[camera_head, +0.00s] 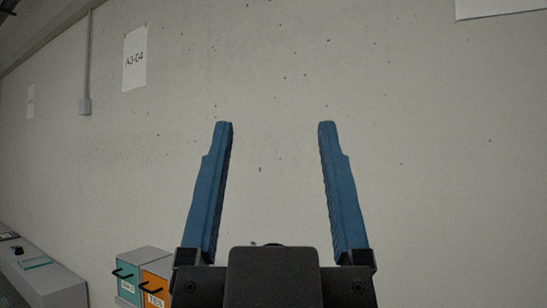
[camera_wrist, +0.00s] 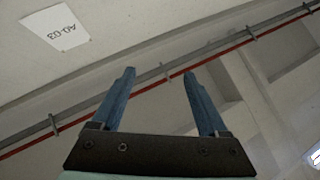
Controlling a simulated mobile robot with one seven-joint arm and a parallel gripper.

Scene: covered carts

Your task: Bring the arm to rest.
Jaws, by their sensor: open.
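My gripper (camera_head: 274,128) is raised in the middle of the head view, with its two blue fingers pointing up and spread wide apart. Nothing is between the fingers. A pale speckled wall fills the picture behind them. In the wrist view my gripper (camera_wrist: 159,73) is also open and empty. Behind it there are the upper wall, a red pipe and a grey rail. The rest of my arm is hidden below the dark gripper body.
Teal (camera_head: 129,287) and orange (camera_head: 155,286) boxes with black handles stand at the lower left. A grey surface (camera_head: 45,285) lies left of them. A paper sign (camera_head: 134,60) hangs on the wall, and another sign (camera_wrist: 56,28) shows in the wrist view. Nothing is near the fingers.

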